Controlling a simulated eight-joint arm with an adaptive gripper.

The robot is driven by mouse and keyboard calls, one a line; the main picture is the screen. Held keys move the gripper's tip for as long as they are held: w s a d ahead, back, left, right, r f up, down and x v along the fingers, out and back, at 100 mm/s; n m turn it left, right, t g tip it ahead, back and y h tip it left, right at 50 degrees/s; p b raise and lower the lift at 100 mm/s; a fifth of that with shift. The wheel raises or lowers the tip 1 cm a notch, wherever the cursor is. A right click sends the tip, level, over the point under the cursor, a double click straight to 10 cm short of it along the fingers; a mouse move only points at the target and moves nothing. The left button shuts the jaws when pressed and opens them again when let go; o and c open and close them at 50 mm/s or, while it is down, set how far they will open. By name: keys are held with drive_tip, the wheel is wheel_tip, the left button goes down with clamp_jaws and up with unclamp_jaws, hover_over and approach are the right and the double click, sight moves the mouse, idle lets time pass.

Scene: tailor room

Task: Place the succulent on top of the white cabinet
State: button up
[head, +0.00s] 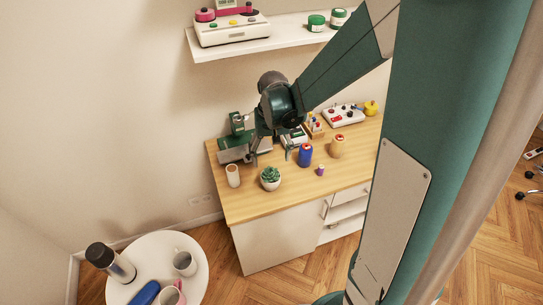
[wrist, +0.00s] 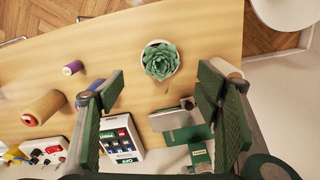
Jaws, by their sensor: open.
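The succulent (head: 270,174) is a green rosette in a white pot. It stands upright near the front left of the wooden top of the white cabinet (head: 277,240). In the wrist view the succulent (wrist: 160,61) sits on the wood, ahead of and between the fingers. My gripper (head: 270,155) is open and empty above the cabinet top, behind the plant in the head view. In the wrist view its fingers (wrist: 165,95) are spread wide on both sides and do not touch the pot.
A white cylinder (head: 233,176) stands left of the plant. A blue spool (head: 305,155), a small purple spool (head: 320,169) and a tan spool (head: 337,146) are to its right. A green sewing machine (head: 233,150) is behind. A round white table (head: 200,250) stands at the lower left.

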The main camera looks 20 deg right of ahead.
drive_tip(key=shift+r, duration=0.15)
drive_tip(key=s+a+r+n+t, duration=0.1)
drive_tip(key=s+r+t, duration=0.6)
drive_tip(key=s+r, duration=1.2)
drive_tip(key=shift+a+r+n, duration=0.4)
drive_tip(key=shift+n, duration=0.4)
